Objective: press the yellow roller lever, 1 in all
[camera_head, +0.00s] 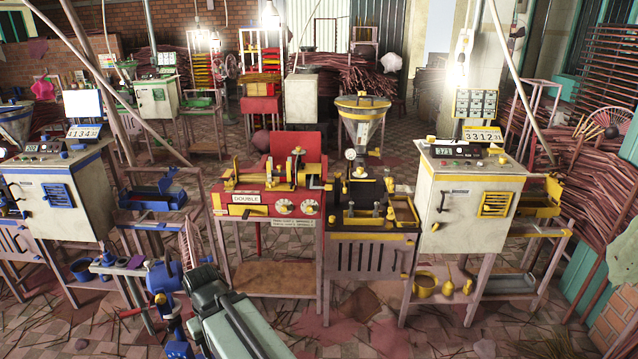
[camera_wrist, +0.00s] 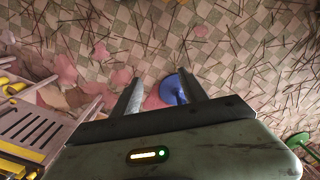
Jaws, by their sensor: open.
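A dark bench with yellow trim (camera_head: 372,238) stands at the centre, carrying small yellow-and-black mechanisms (camera_head: 358,172) and a yellow-rimmed hopper (camera_head: 362,104). Beside it on the left, a red table (camera_head: 262,208) carries yellow rollers (camera_head: 270,176) with upright handles. I cannot tell for certain which small yellow part is the roller lever. My gripper (camera_wrist: 160,76) is open and empty in the wrist view, its two fingers apart over the tiled floor. In the head view my arm rises from the bottom, short of the benches; its fingertips cannot be made out there.
A white cabinet with a yellow vent (camera_head: 462,200) stands right of the bench. A blue-trimmed cabinet (camera_head: 60,195) stands at the left. In the wrist view a blue disc (camera_wrist: 172,90) lies low beyond the fingers, and a slatted yellow-trimmed frame (camera_wrist: 28,128) is at the left. Sticks litter the floor.

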